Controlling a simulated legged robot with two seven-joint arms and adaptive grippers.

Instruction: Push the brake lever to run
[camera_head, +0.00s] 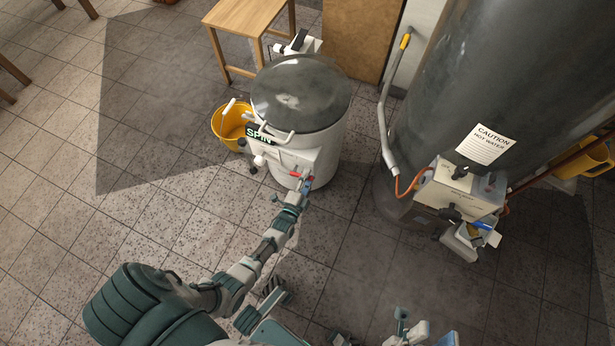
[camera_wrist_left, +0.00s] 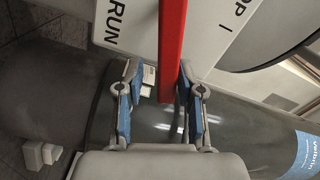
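The spin washer (camera_head: 318,155) is a pale drum with a dark round lid and a SPIN label. On its front sits a small red brake lever (camera_head: 295,174). My left gripper (camera_head: 306,184) is at this lever. In the left wrist view the red lever (camera_wrist_left: 172,50) reaches down between the fingers of my left gripper (camera_wrist_left: 160,100). The fingers are apart, and the lever lies nearer the right finger. Behind it a white plate (camera_wrist_left: 140,25) reads RUN on the left and "OP" on the right. My right gripper (camera_head: 433,332) is at the bottom edge, partly cut off, its fingers apart.
A yellow bucket (camera_head: 230,122) stands left of the washer. A tall dark tank (camera_head: 470,95) with a hot water caution sign and a control box (camera_head: 458,190) stands to the right. A wooden table (camera_head: 243,15) is behind.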

